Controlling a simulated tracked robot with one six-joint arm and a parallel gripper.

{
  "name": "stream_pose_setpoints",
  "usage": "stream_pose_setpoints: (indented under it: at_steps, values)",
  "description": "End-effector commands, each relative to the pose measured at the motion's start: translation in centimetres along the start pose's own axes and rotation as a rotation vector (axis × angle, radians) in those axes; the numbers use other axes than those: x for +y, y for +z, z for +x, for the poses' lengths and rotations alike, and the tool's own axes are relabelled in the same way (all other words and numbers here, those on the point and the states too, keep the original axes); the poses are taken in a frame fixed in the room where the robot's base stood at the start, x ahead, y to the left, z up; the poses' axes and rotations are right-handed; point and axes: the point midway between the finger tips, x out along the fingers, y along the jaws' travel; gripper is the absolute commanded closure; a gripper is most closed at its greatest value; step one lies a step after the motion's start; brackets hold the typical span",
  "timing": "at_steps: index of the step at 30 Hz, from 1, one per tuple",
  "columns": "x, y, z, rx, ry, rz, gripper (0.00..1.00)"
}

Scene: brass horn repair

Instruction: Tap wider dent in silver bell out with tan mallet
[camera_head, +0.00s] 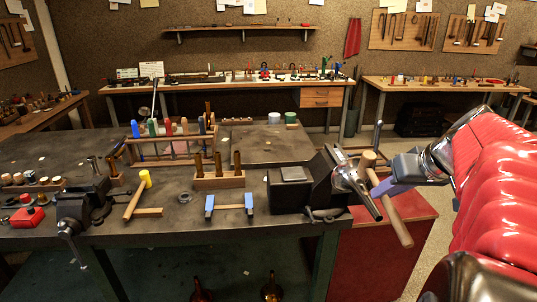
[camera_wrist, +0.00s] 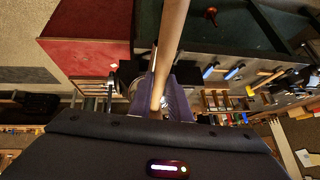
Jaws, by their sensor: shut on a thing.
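My gripper (camera_head: 380,187) is shut on the wooden handle of the tan mallet (camera_head: 398,222). The mallet's tan head (camera_head: 367,159) is at the upper end, and the handle slants down to the right. The silver bell (camera_head: 345,178) is at the bench's right end, beside the black vise (camera_head: 312,187), just left of the mallet. I cannot tell whether mallet and bell touch. In the wrist view my purple fingers (camera_wrist: 165,103) close around the handle (camera_wrist: 170,35), and the bell is mostly hidden behind them. I cannot make out the dent.
A yellow-ended mallet (camera_head: 145,178), a blue-ended wooden piece (camera_head: 230,208) and a wooden block with upright rods (camera_head: 219,180) are on the dark bench (camera_head: 180,232). A second vise (camera_head: 82,207) is at left. A red cabinet (camera_head: 380,255) stands below the mallet.

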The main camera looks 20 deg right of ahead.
Motion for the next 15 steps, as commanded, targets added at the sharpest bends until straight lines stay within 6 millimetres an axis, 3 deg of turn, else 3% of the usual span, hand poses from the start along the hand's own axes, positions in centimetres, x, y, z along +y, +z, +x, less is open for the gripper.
stream_pose_setpoints:
  at_steps: [10,15]
  values:
    - [0.4,1.2,2.9,-0.001,-0.001,0.000,1.00]
    - [0.4,1.2,2.7,0.000,-0.001,-0.001,1.00]
